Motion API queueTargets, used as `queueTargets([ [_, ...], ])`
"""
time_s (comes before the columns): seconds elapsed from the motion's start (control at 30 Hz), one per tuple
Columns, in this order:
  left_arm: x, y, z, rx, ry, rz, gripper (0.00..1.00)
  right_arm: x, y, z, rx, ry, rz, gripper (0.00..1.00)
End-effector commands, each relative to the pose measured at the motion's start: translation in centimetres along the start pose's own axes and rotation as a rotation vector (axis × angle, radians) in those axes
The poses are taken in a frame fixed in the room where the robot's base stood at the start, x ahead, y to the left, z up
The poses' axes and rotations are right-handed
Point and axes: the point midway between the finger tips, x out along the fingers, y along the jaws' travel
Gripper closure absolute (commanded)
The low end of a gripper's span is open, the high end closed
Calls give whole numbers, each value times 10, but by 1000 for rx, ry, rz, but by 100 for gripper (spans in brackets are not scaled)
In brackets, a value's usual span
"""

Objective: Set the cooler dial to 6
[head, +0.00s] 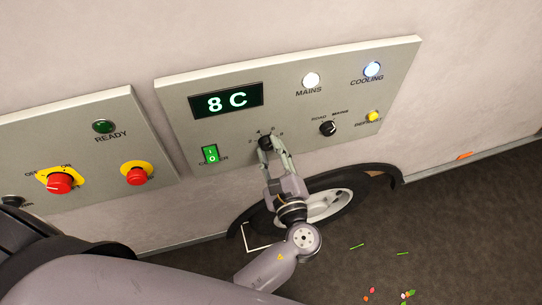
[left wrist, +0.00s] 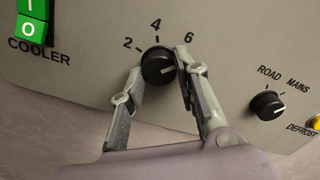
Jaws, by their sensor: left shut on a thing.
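The cooler dial (head: 265,143) is a black round knob on the grey panel, below the display (head: 228,103), which reads 8 C. My left gripper (head: 272,147) is shut on the dial from below. In the left wrist view the dial (left wrist: 158,66) sits between the two fingers of my left gripper (left wrist: 164,72). The marks 2, 4 and 6 show around it; the right finger covers the area past 6. The dial's white pointer line points right, past the 6, towards that finger. My right gripper is not in view.
A green cooler switch (head: 210,154) is left of the dial. A black road/mains knob (head: 327,128) and a yellow defrost button (head: 373,116) are to its right. The mains lamp (head: 311,80) and cooling lamp (head: 372,69) are lit. Another panel with red knobs stands at left.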

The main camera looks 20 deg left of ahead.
Motion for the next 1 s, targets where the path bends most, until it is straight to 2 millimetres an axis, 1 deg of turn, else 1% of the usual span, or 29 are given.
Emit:
queueTargets([
  [0.03,0,2,-3,-40,-1,0,99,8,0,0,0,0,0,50],
  [0.1,0,2,-3,-95,-1,0,99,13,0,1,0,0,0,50],
  [0.4,0,1,-2,-264,0,0,99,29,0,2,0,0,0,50],
  [0.6,0,0,0,-320,0,0,99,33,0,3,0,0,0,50],
  [1.0,0,-1,0,-336,0,1,99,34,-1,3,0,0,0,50],
])
